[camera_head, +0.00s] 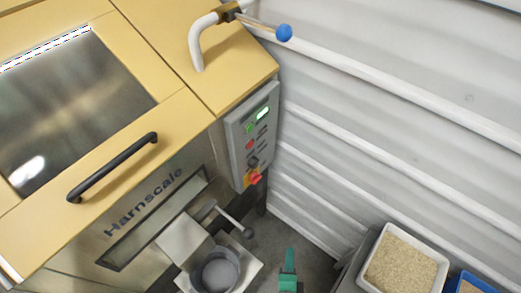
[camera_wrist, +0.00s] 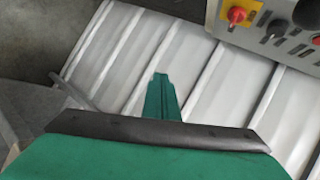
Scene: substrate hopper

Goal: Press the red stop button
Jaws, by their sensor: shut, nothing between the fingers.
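The grey control panel (camera_head: 237,140) is on the right side of the yellow and steel machine. A small red button (camera_head: 250,145) sits on it below a green one. A red knob on a yellow plate (camera_head: 254,178) is at the panel's lower end; it also shows at the top of the wrist view (camera_wrist: 237,15).
A black knob (camera_wrist: 275,28) sits beside the red knob. A ribbed white wall (camera_head: 400,130) stands behind. A bin of grain (camera_head: 403,265) is at lower right. A lever with a dark ball (camera_head: 247,233) and a grey cup (camera_head: 216,270) stick out below the machine.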

